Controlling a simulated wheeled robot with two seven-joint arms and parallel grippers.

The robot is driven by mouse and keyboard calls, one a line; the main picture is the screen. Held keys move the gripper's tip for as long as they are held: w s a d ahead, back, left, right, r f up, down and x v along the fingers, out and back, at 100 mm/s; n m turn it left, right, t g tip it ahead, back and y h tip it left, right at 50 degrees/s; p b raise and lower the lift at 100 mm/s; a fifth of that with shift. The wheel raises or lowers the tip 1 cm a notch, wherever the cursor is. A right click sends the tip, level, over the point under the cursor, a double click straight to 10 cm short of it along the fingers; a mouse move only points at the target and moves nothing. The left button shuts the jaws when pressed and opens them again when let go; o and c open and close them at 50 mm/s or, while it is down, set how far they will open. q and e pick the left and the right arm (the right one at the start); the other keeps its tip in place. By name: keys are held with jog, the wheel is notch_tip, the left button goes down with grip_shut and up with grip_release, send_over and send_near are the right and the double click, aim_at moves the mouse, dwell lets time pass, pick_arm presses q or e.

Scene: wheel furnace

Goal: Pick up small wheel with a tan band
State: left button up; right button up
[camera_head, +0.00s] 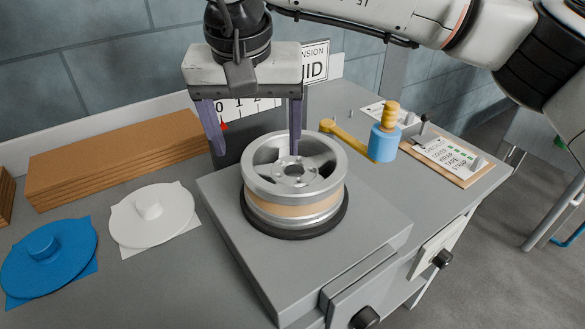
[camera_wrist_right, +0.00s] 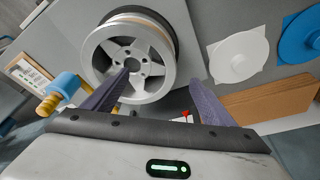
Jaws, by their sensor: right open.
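The small wheel (camera_head: 285,211) is silver with a tan band around its side. It lies flat, spokes up, on a round black pad (camera_head: 309,234) on a grey block (camera_head: 335,262). My right gripper (camera_head: 257,153) is open and empty above the wheel's back left. One finger hangs in front of the wheel's spokes, and the other is outside the rim to the left. In the right wrist view the wheel (camera_wrist_right: 151,77) is behind one finger of the open gripper (camera_wrist_right: 158,82). Whether that finger touches the wheel I cannot tell. My left gripper is not in view.
A blue cylinder with a yellow handle (camera_head: 384,142) stands right of the wheel. A clipboard (camera_head: 444,158) lies farther right. White (camera_head: 151,216) and blue (camera_head: 48,259) lidded discs and stacked brown boards (camera_head: 115,166) are at the left. A dark upright scale (camera_head: 235,135) stands behind.

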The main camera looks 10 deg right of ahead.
aim_at(263, 169)
jog(key=x, duration=0.7)
jog(key=shift+w+d+f, duration=0.1)
jog(key=shift+d+f, duration=0.1)
jog(key=shift+c, duration=0.4)
jog(key=c, duration=1.4)
jog(key=shift+r, duration=0.15)
jog(key=c, duration=0.4)
jog(key=shift+o, duration=0.2)
jog(key=shift+w+r, duration=0.1)
jog(key=shift+r, duration=0.05)
